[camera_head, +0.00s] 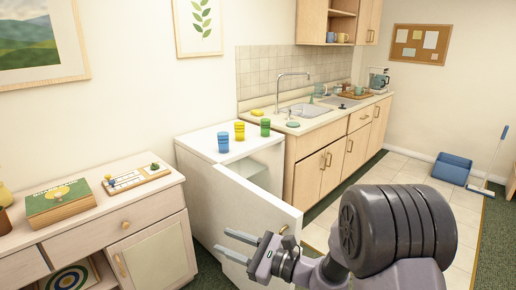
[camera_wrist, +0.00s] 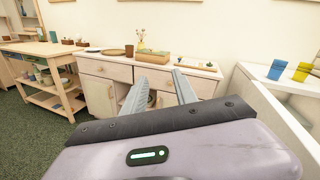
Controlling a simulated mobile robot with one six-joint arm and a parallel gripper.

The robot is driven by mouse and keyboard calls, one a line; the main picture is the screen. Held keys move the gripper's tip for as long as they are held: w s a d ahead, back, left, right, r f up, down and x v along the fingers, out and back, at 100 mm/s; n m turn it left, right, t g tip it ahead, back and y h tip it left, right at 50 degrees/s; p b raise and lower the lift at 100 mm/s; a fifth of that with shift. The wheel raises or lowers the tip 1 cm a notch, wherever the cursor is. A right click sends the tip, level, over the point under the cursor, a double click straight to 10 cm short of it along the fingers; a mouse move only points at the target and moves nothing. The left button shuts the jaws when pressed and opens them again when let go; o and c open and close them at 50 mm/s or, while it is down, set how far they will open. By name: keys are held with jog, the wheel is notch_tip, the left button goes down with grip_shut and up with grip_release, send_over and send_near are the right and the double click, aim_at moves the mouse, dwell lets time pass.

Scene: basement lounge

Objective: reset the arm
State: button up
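My gripper (camera_head: 235,246) is in front of the open door of a small white fridge (camera_head: 202,170) in the head view. Its two fingers are apart with nothing between them. In the wrist view my gripper (camera_wrist: 160,88) also shows open and empty, pointing toward a pale wooden sideboard (camera_wrist: 100,66). The fridge door (camera_head: 245,212) is swung open, and my gripper and forearm are close to it; I cannot tell whether they touch.
On the fridge stand a blue cup (camera_head: 223,142), a yellow cup (camera_head: 239,131) and a green cup (camera_head: 265,127). A sideboard (camera_head: 100,225) bearing a game box (camera_head: 60,203) is at left. A kitchen counter (camera_head: 325,118) is behind. Tiled floor (camera_head: 405,170) is open at right.

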jog(key=s+r+n+g+h, duration=0.25)
jog(key=s+n+g, duration=0.2)
jog(key=s, duration=0.35)
jog(key=s+r+n+g+h, duration=0.1)
jog(key=s+r+n+g, duration=0.3)
jog(key=s, duration=0.4)
jog(key=s+d+n+t+h, duration=0.3)
jog(key=s+d+h, duration=0.2)
jog(key=d, duration=0.3)
jog(key=s+d+n+t+h, duration=0.3)
jog(key=s+d+n+h, duration=0.1)
jog(key=d, duration=0.4)
jog(key=shift+s+d+f+h, duration=0.25)
jog(key=shift+s+d+h, duration=0.15)
jog(key=shift+s+h, duration=0.5)
jog(key=shift+s, duration=0.1)
